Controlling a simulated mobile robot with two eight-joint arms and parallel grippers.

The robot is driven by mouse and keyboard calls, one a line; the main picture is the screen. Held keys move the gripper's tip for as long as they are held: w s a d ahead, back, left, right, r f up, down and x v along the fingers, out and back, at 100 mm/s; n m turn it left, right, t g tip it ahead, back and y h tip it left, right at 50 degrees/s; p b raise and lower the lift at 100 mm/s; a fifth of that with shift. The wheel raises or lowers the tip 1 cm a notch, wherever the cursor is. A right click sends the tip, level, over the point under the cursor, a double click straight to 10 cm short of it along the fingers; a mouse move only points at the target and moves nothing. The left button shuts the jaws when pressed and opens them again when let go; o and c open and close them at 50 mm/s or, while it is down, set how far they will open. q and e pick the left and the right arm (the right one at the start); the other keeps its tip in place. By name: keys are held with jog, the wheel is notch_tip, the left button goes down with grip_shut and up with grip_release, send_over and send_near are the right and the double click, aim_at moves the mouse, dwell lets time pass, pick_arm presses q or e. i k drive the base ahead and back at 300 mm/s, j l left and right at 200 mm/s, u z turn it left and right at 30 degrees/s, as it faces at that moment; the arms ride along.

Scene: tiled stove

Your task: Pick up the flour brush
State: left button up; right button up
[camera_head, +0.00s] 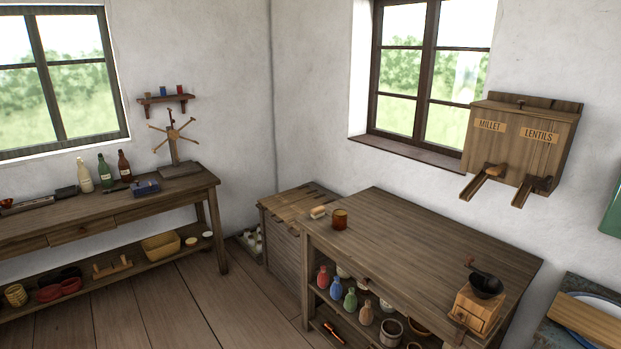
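A small pale block-shaped object (318,212), which looks like a brush with a light wooden back, lies on the far left corner of the wooden worktable (420,240). It is small in the picture, so I cannot make out its bristles. An amber jar (340,219) stands just to its right, close beside it. Neither of my grippers is in view, and nothing of mine touches these things.
A coffee mill (478,310) stands at the worktable's front right corner; the middle of the top is clear. Coloured bottles (350,300) and bowls fill its shelf. A millet and lentils dispenser (521,145) hangs above. Another bench (100,212) stands left, with open floor between.

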aim_at(317, 212)
jog(key=i+u, duration=0.35)
jog(key=i, duration=0.4)
jog(key=i+l+u, duration=0.15)
jog(key=i+u, duration=0.15)
jog(key=i, duration=0.45)
jog(key=i+j+z, duration=0.2)
jog(key=i, duration=0.25)
jog(key=i+z, duration=0.15)
jog(key=i, duration=0.25)
jog(key=i+j+z, duration=0.2)
jog(key=i, duration=0.25)
jog(key=i+z, duration=0.2)
jog(key=z, duration=0.25)
jog(key=i+z, duration=0.15)
jog(key=z, duration=0.25)
jog(key=i+z, duration=0.2)
jog(key=z, duration=0.25)
jog(key=i+j+z, duration=0.15)
jog(key=z, duration=0.3)
